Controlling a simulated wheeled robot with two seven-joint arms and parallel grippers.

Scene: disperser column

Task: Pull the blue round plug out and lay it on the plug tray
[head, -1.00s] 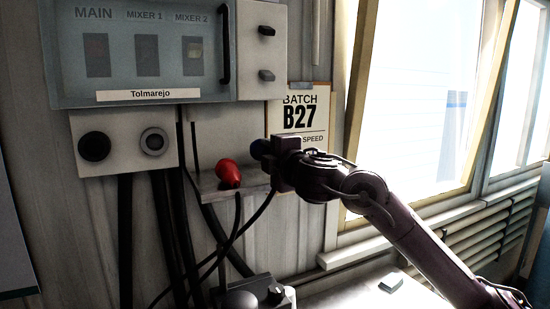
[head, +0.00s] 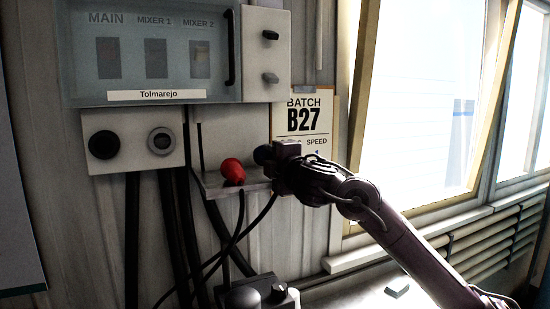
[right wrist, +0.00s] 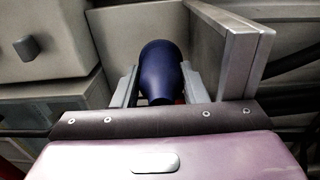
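The blue round plug (head: 263,155) is at the right end of the plug tray (head: 210,186), a pale shelf on the wall. My right gripper (head: 274,163) reaches it from the right. In the right wrist view the plug (right wrist: 161,70) sits between the fingers, which appear closed against its sides. I cannot tell whether its underside touches the tray; the gripper hides that part. A red plug (head: 232,170) lies on the tray to its left. The socket panel (head: 133,125) has a round black fitting (head: 103,145) and a grey-ringed socket (head: 161,141). My left gripper is out of view.
Black cables (head: 237,228) hang below the tray. Above is a glazed cabinet (head: 152,75) with switches beside it. The "BATCH B27" card (head: 307,120) hangs right behind my gripper. A window frame (head: 360,110) stands to the right.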

